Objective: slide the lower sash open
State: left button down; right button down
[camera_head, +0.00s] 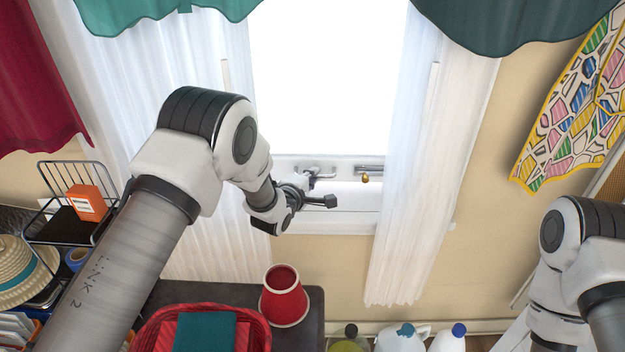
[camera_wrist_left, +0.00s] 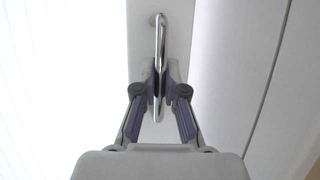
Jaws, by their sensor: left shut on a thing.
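The window's lower sash shows its white bottom rail (camera_head: 343,160) between the white curtains, below the bright glass. A metal handle (camera_head: 318,171) is on the left of this rail, and a second metal bar handle (camera_head: 371,168) is to its right. My left gripper (camera_head: 307,183) is at the left handle, partly hidden by its own wrist. In the left wrist view, the fingers of the gripper (camera_wrist_left: 160,86) are closed on both sides of the shiny handle (camera_wrist_left: 161,40), which stands on the pale rail (camera_wrist_left: 142,22). My right gripper is out of view.
A small brass piece (camera_head: 365,179) is by the sill (camera_head: 345,215). White curtains (camera_head: 430,150) hang on both sides. Below are a red cup (camera_head: 284,295), a red basket (camera_head: 262,325) and several bottles (camera_head: 403,338). A wire rack (camera_head: 70,190) stands at left.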

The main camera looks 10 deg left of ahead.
pick_arm(q)
notch_tip(320, 180, up, 18)
jog(key=p, duration=1)
jog(key=shift+f, duration=0.25)
jog(key=c, duration=1.2)
grip_release()
jog(key=shift+f, duration=0.1)
jog(key=v, duration=1.2)
jog(key=shift+f, duration=0.2)
